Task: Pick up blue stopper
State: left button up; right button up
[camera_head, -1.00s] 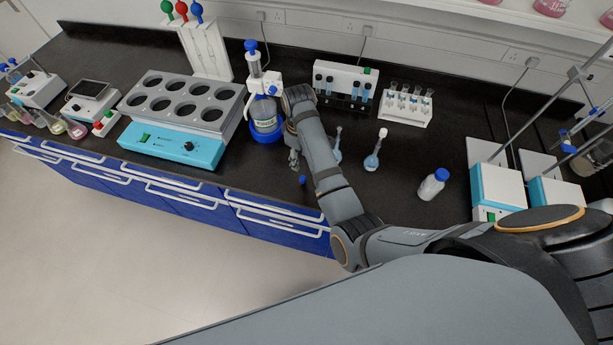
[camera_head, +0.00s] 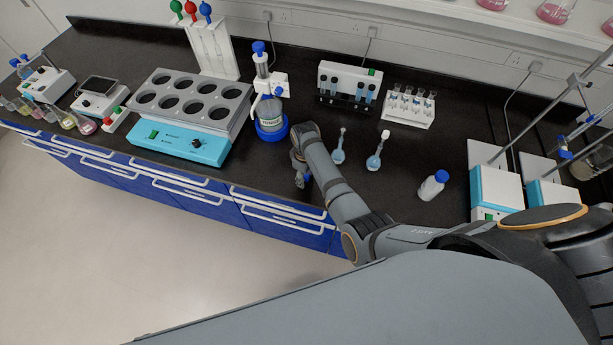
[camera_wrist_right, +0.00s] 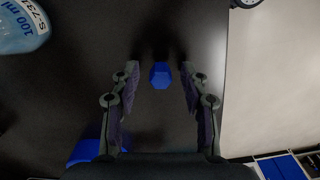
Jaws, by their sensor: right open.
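The blue stopper (camera_wrist_right: 160,76) lies on the black bench top, and the right wrist view shows it from above. It sits between the spread fingertips of my right gripper (camera_wrist_right: 158,82), with a gap on both sides. The gripper is open and holds nothing. In the head view my right gripper (camera_head: 301,181) is low over the bench near its front edge, and a small blue part of the stopper (camera_head: 307,177) shows beside the fingers. My left gripper is in neither current view.
A dispenser bottle with a blue base (camera_head: 272,132) stands left of my right arm. Two flasks with blue liquid (camera_head: 338,156) (camera_head: 374,162) and a white bottle (camera_head: 432,186) stand to its right. The bench's front edge is close to the gripper.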

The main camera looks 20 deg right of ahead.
jog(key=c, duration=0.8)
